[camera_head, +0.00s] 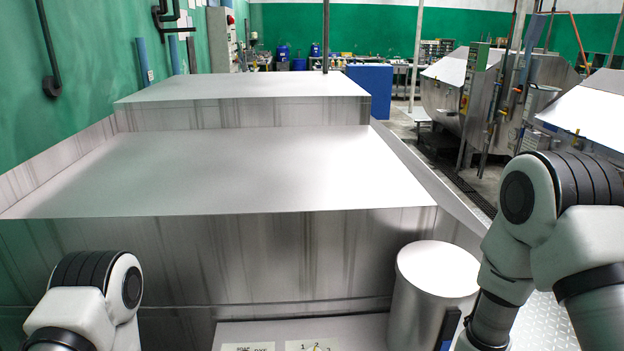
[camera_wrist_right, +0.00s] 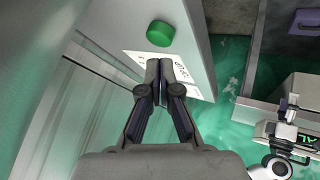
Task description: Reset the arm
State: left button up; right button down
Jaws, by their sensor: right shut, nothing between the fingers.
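My right arm (camera_head: 535,225) comes in from the right in the head view, bent down beside a metal drum. In the right wrist view my right gripper (camera_wrist_right: 160,68) is shut and empty, with its fingertips together over white labels (camera_wrist_right: 150,70). My left arm (camera_head: 85,300) shows only as a bent joint at the lower left of the head view. What seems to be my left gripper (camera_wrist_right: 286,108) shows small at the right of the wrist view, by a grey device; its jaws are too small to read.
A green round object (camera_wrist_right: 160,33) is on the pale ledge by the labels. In the head view a large steel tank (camera_head: 260,170) fills the middle, and the drum (camera_head: 437,270) stands at its front right. Steel machines (camera_head: 490,90) stand at the back right, beyond a floor aisle.

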jog(key=s+d+f+m+g+h, duration=0.25)
jog(key=s+f+m, duration=0.25)
jog(key=s, duration=0.3)
jog(key=s+d+f+m+g+h, duration=0.1)
jog(key=s+d+f+m+g, duration=0.15)
jog(key=s+f+m, duration=0.45)
jog(key=s+d+f+m+g+h, duration=0.1)
jog(key=s+d+f+m+h, duration=0.2)
jog(key=s, duration=0.7)
notch_tip(320, 180, down, 9)
jog(key=y+b, duration=0.1)
jog(key=b, duration=0.8)
jog(key=shift+w+d, duration=0.15)
jog(key=shift+w, duration=0.3)
